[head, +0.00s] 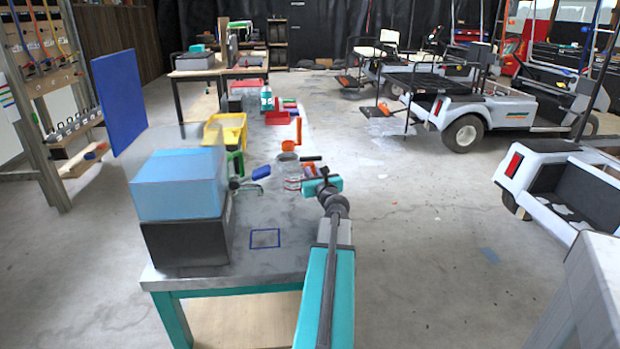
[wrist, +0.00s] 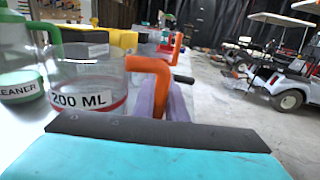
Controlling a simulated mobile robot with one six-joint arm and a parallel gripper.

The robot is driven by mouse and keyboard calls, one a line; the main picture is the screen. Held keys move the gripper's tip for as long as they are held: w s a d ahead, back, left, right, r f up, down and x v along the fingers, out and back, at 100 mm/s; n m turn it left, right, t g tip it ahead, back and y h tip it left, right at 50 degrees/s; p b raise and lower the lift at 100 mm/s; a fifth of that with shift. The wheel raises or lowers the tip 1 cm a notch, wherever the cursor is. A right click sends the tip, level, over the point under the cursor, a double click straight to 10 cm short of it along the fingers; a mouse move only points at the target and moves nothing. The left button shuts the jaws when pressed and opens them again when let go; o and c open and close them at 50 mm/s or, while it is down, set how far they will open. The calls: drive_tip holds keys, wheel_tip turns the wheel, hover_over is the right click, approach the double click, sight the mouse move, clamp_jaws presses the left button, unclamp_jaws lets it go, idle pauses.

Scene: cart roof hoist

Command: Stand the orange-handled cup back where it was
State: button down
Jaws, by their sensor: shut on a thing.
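The orange-handled cup is clear, with a "200 ML" label and a red band low on its wall. It fills the left middle of the wrist view (wrist: 88,82) and shows small beside my gripper in the head view (head: 293,184). My gripper (wrist: 172,100) is shut on its orange handle, with the pale purple fingers against the grip. In the head view my gripper (head: 312,180) is over the right side of the bench. The cup looks about upright. I cannot tell whether its base touches the bench. A blue outlined square (head: 265,238) on the near bench top is empty.
A clear container with a green band labelled "CLEANER" (wrist: 20,85) stands left of the cup. A blue box (head: 180,185) sits on a black box (head: 185,243) at the bench's near left. A yellow bin (head: 228,128) and several small items stand farther back. Open floor lies right.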

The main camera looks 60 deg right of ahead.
drive_tip(key=shift+d, duration=0.1)
drive_tip(key=shift+w+d, duration=0.15)
drive_tip(key=shift+w+d+f, duration=0.1)
drive_tip(key=shift+d+f, duration=0.1)
drive_tip(key=shift+f, duration=0.05)
drive_tip(key=shift+f+b, duration=0.55)
drive_tip(key=shift+f, duration=1.05)
drive_tip(key=shift+f, duration=0.15)
drive_tip(key=c, duration=1.8)
unclamp_jaws()
drive_tip(key=shift+r, duration=0.2)
